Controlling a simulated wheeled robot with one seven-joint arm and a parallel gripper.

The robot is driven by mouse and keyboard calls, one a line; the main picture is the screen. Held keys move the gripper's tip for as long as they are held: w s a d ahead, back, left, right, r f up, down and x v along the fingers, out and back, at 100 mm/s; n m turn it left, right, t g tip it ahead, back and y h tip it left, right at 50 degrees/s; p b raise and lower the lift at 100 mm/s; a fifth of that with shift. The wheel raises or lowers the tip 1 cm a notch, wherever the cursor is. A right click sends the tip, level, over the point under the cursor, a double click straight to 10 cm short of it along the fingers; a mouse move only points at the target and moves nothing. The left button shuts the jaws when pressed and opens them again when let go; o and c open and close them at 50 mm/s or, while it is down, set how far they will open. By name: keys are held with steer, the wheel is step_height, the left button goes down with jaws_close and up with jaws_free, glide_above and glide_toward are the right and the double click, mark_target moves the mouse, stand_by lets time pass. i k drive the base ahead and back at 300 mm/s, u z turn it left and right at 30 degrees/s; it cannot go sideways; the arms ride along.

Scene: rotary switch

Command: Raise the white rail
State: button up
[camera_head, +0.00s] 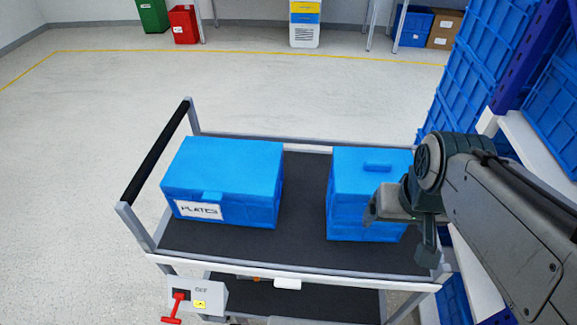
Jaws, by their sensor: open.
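A small light grey switch box (209,297) marked OFF, with a yellow label, shows at the bottom left. A red handle (176,308) hangs down at its left side. A pale rail (300,272) runs along the front edge of the cart's top shelf; I cannot tell whether it is the white rail of the task. My gripper (402,222) is open and empty, in front of the right blue box in the picture and well to the right of the red handle. I cannot tell its gap to the box.
A cart (305,205) with a dark top carries a blue box labelled PLATES (222,180) and another blue box (350,195). Its black handle (157,153) is at the left. Blue crates (480,85) on shelving crowd the right. Open floor (80,140) lies left.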

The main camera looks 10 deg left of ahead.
mark_target(282, 279)
steer(key=z, duration=0.05)
steer(key=k, duration=0.5)
steer(key=u, duration=2.2)
steer(key=k, duration=1.25)
steer(key=z, duration=1.35)
steer(key=i, duration=1)
steer(key=z, duration=0.05)
